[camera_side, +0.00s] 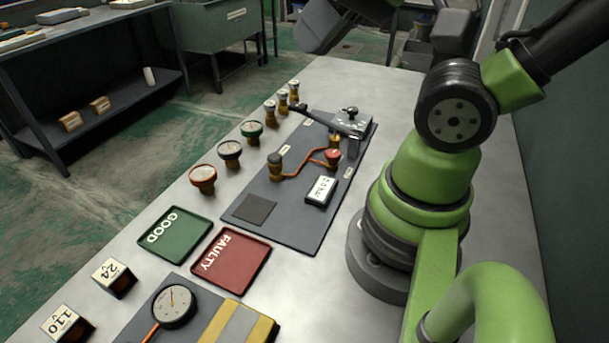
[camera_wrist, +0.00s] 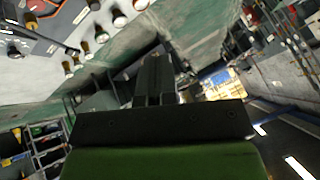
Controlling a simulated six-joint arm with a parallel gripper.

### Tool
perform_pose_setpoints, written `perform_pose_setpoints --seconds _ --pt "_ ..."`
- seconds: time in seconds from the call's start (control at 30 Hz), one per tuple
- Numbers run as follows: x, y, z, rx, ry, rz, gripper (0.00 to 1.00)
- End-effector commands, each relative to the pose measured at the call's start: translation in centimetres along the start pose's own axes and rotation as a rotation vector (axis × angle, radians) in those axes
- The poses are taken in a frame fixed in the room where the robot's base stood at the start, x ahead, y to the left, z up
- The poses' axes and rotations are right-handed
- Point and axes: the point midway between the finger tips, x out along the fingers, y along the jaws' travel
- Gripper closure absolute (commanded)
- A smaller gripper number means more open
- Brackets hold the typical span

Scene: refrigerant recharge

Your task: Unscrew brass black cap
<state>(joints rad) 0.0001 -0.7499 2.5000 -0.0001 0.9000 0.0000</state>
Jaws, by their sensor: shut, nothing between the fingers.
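In the side view, a brass fitting with a black cap (camera_side: 275,162) stands upright on the dark board (camera_side: 290,218), at the left end of a copper pipe (camera_side: 300,172). A red-capped brass fitting (camera_side: 333,157) stands at the pipe's other end. My gripper (camera_wrist: 155,82) shows in the wrist view with its fingers together and empty, tilted away from the board and apart from all fittings. The fingers cannot be made out in the side view. The black cap cannot be picked out for certain in the wrist view.
A green GOOD tray (camera_side: 175,235) and a red FAULTY tray (camera_side: 230,260) lie in front of the board. Several gauges and brass parts, including a red-rimmed gauge (camera_side: 203,175), line its left side. A metal lever device (camera_side: 348,122) stands at its back. A white-faced gauge (camera_side: 174,305) lies nearer.

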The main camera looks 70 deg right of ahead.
Motion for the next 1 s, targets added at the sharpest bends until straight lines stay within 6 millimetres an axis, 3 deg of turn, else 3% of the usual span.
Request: perform_pose_setpoints --seconds 0.7,0.93,1.0 --pt "0.0 0.0 0.0 0.0 0.0 0.0 1.0" --pt "0.7 0.2 -0.8 0.011 -0.023 0.03 0.47" --pt "1.4 0.5 -1.5 0.021 -0.045 0.058 0.43"
